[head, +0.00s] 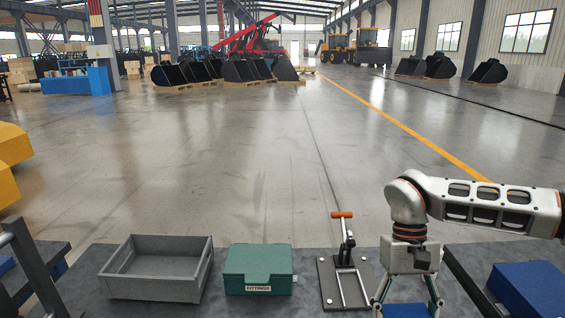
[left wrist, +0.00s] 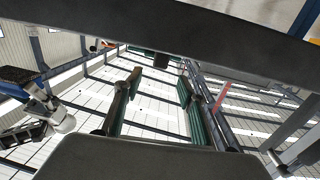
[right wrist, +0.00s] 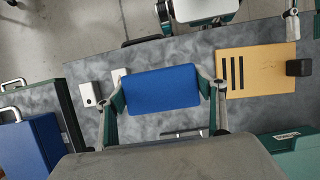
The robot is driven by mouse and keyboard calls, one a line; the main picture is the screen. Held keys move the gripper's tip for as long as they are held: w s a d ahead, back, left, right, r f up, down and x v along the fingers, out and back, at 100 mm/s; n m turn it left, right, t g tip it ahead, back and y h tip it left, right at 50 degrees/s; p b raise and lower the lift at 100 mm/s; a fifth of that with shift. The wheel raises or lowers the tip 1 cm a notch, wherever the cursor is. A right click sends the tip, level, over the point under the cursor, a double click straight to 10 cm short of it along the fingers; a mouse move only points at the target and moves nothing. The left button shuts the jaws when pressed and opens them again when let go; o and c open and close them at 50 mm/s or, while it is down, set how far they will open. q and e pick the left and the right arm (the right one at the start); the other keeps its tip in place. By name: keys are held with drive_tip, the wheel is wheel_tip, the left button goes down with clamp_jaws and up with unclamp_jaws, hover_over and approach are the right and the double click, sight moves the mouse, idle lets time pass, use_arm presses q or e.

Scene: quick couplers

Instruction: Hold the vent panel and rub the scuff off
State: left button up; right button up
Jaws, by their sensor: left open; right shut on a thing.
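My right gripper (head: 408,308) is low over the front of the bench in the head view, its lower end cut off by the frame edge. In the right wrist view its fingers (right wrist: 163,90) are closed on the two ends of a blue pad (right wrist: 160,88). The vent panel (right wrist: 262,90), tan-yellow with black slots, lies right of the pad and apart from it in that view. A small black block (right wrist: 299,67) is at the panel's far right end. I cannot make out the scuff. My left gripper (left wrist: 162,78) is open and empty, facing the roof; the head view does not show it.
Small white pieces (right wrist: 90,93) lie beside the pad in the right wrist view.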

use_arm(q)
drive_tip(key=shift+w+d, duration=0.15)
drive_tip(key=shift+w, duration=1.6)
drive_tip(key=shift+w+d, duration=0.1)
drive_tip(key=shift+w, duration=1.6)
use_arm(e)
drive_tip(key=shift+f, duration=0.2)
use_arm(q)
clamp_jaws()
unclamp_jaws()
drive_tip(key=shift+s, duration=0.1)
drive_tip(key=shift+s, duration=0.85)
use_arm(e)
drive_tip(key=shift+r, duration=0.25)
use_arm(q)
drive_tip(key=shift+w, duration=0.15)
use_arm(e)
drive_tip(key=shift+r, duration=0.15)
